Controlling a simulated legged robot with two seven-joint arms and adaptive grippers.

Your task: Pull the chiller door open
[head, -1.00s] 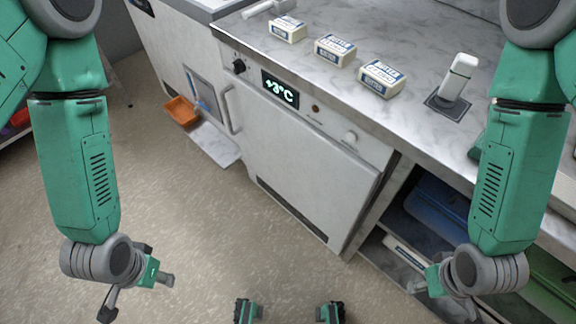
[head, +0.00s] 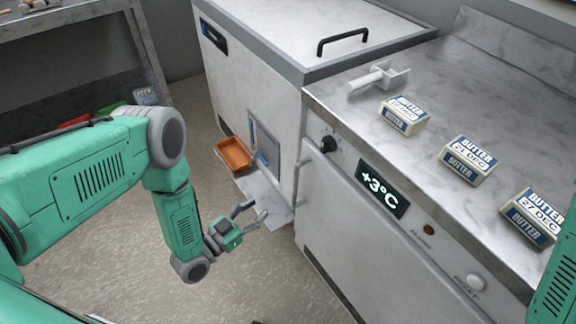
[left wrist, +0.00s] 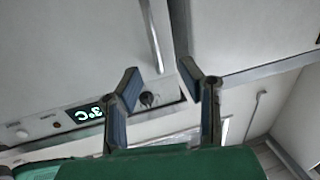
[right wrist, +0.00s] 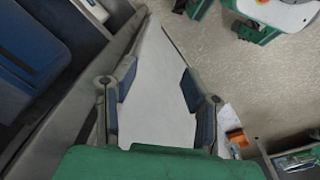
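The chiller door (head: 365,250) is a pale panel below the counter front. It looks shut. Its display (head: 382,189) reads +3°C. The door handle (left wrist: 152,40) is a pale vertical bar, seen in the left wrist view beyond the fingertips; in the head view it lies along the door's left edge. My left gripper (head: 256,212) is open and empty, left of the handle and apart from it. It also shows in the left wrist view (left wrist: 160,72). My right gripper (right wrist: 158,74) is open and empty, with a pale panel behind its fingers; it is outside the head view.
Several butter packs, one here (head: 404,115), and a white scoop-like tool (head: 380,78) lie on the counter (head: 440,90). A chest unit (head: 260,70) with a black lid handle stands left. An orange tray (head: 233,153) sits low before it. Floor is free around my left gripper.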

